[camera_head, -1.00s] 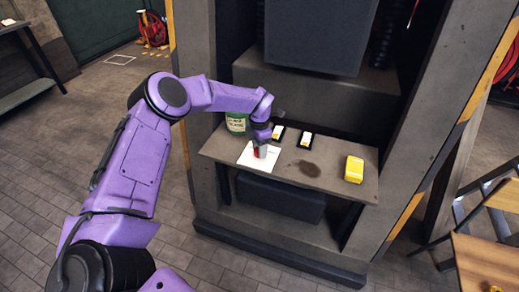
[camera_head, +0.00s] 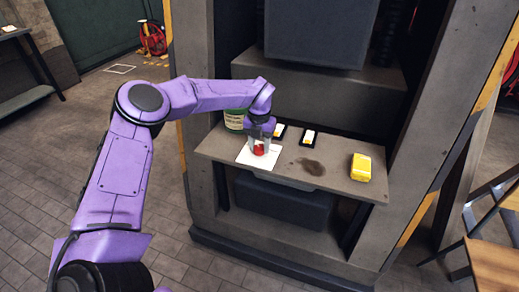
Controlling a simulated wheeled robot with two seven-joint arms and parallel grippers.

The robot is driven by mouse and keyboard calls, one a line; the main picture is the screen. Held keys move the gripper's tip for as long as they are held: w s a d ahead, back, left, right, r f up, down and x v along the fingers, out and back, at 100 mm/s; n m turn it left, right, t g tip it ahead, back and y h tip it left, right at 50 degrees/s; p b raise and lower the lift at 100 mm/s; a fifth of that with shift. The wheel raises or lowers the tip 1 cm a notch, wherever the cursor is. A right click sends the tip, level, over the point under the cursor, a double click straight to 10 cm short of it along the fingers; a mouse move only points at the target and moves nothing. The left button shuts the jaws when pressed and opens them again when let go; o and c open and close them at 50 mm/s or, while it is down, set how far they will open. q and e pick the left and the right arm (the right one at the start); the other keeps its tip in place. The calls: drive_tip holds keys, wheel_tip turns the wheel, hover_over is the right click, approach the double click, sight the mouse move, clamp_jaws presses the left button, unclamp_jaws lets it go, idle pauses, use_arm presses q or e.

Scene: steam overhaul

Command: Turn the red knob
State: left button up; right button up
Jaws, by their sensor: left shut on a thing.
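The red knob (camera_head: 259,150) shows between the fingers of my left gripper (camera_head: 260,147), above a white square plate (camera_head: 245,157) on the grey shelf. My left gripper points down and is shut on the knob. The fingers hide part of the knob, so its turn angle cannot be told. My right gripper is not in view.
On the shelf (camera_head: 330,180) stand a green can (camera_head: 235,120) behind my gripper, two small black-framed cards (camera_head: 310,138), and a yellow box (camera_head: 361,167) at the right. A dark stain marks the shelf. A wooden table (camera_head: 495,265) is at the lower right.

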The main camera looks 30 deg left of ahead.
sight(260, 147)
use_arm(q)
drive_tip(key=shift+n+b, duration=0.35)
drive_tip(key=shift+n, duration=0.25)
drive_tip(key=shift+r, duration=0.1)
drive_tip(key=o, duration=1.1)
drive_tip(key=shift+c, duration=0.2)
wheel_tip(260, 147, up, 10)
drive_tip(key=shift+r+b, duration=0.25)
drive_tip(key=shift+b, duration=0.1)
